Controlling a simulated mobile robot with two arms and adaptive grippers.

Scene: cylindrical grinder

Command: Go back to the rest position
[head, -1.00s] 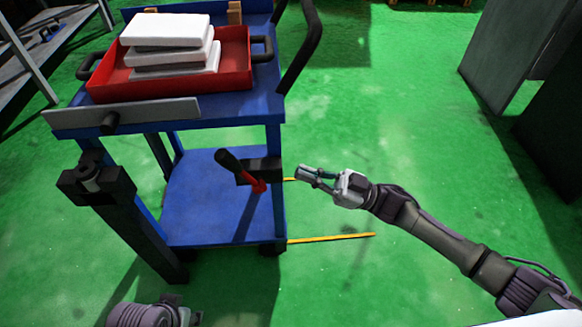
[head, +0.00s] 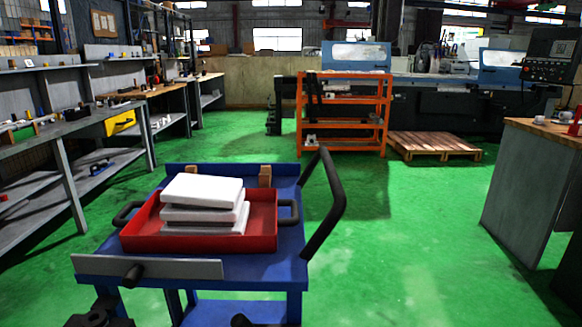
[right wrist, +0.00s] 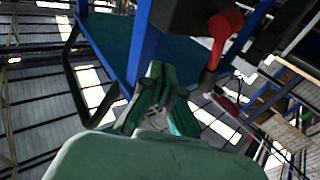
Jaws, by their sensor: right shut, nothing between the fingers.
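A red tool part (right wrist: 222,28) on a black holder is just to the right of the fingers.
The blue cart (head: 255,268) stands in front, carrying a red tray (head: 265,228) with several white blocks (head: 203,188). Workbenches (head: 70,130) line the left. An orange shelf (head: 343,75) and wooden pallet (head: 433,143) stand behind. Green floor (head: 410,240) is clear right of the cart.

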